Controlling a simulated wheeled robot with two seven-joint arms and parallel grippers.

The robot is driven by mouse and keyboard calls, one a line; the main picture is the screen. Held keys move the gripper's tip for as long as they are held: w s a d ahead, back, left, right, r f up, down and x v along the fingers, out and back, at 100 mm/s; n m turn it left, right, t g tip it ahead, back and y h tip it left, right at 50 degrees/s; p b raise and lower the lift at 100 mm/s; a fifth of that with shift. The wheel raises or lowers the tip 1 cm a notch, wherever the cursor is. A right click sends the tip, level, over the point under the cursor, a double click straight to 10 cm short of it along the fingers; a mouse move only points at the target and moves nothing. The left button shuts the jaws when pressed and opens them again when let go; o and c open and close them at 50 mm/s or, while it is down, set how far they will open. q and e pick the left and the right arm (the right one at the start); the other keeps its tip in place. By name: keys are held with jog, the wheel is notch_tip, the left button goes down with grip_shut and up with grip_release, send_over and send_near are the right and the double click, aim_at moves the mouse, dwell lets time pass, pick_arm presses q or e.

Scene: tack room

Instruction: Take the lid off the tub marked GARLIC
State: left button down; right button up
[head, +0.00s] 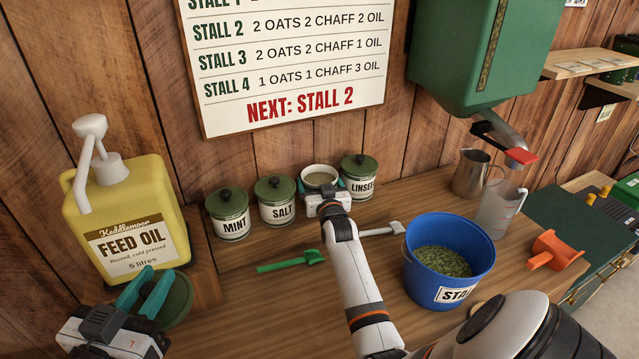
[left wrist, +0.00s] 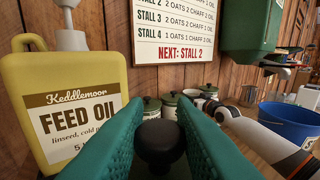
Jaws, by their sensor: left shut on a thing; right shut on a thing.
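An open tub (head: 320,172) with a pale rim stands in the row of tubs at the back of the bench, its contents showing. Its label is hidden behind my right gripper (head: 321,190), which is shut on the tub with a finger on each side. My left gripper (head: 153,286) is away at the lower left, shut on the black knob (left wrist: 160,138) of a dark green lid (head: 181,303). The lid is held in front of the feed oil jug, well apart from the open tub. No GARLIC label can be read.
Lidded tubs marked MINT (head: 230,226), SALT (head: 277,211) and LINSEED (head: 360,187), partly covered, flank the open tub. A yellow feed oil jug (head: 120,220) stands left. A green scoop (head: 285,264), a white scoop (head: 380,231) and a blue bucket (head: 470,225) occupy the bench.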

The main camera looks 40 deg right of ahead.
jog(key=shift+w+r, duration=0.1)
jog(key=shift+r, duration=0.1)
jog(key=shift+f, duration=0.15)
jog(key=o, duration=1.4)
jog(key=shift+f, duration=0.1)
jog(key=shift+c, duration=0.2)
jog(key=shift+o, duration=0.2)
jog(key=shift+s+a, duration=0.1)
jog(key=shift+s, duration=0.1)
